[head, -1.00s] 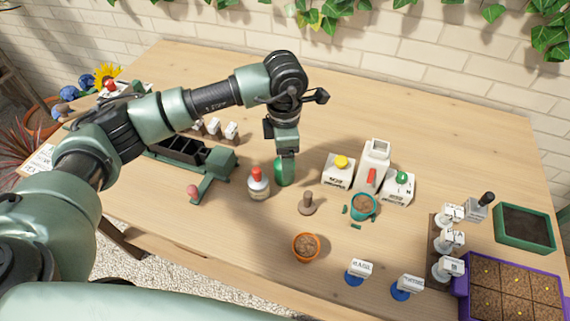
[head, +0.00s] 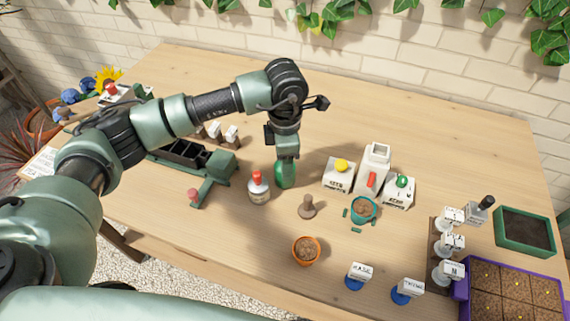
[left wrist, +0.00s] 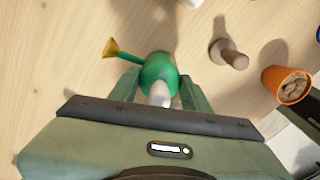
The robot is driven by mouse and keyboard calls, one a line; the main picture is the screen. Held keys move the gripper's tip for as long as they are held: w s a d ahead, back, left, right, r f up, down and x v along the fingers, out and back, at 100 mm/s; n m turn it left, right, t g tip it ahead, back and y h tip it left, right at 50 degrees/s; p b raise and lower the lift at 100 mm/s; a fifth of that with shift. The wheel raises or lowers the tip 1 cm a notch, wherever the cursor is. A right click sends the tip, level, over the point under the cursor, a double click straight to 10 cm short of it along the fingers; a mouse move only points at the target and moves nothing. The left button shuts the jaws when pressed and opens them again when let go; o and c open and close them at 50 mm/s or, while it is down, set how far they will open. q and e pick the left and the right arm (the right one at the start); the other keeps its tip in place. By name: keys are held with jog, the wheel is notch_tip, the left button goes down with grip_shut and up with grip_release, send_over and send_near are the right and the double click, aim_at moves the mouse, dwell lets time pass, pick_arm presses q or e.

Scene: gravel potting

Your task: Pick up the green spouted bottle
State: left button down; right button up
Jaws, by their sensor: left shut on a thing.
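The green spouted bottle (head: 285,177) is upright on or just above the wooden table, left of the middle in the head view. In the left wrist view the round green bottle (left wrist: 158,70) has a yellow-tipped spout pointing to the left. My left gripper (head: 287,159) reaches down over it, with its fingers shut on the two sides of the bottle. I cannot tell if its base touches the table. My right gripper is in no view.
A red-capped bottle (head: 258,188) stands close on the left. A wooden dibber (head: 307,207) and terracotta pot (head: 305,250) are in front. White containers (head: 372,168) and a teal pot (head: 363,209) stand to the right. The table behind is clear.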

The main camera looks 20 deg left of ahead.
pick_arm(q)
notch_tip(320, 180, up, 20)
jog(key=b, duration=0.2)
jog(key=shift+f, duration=0.15)
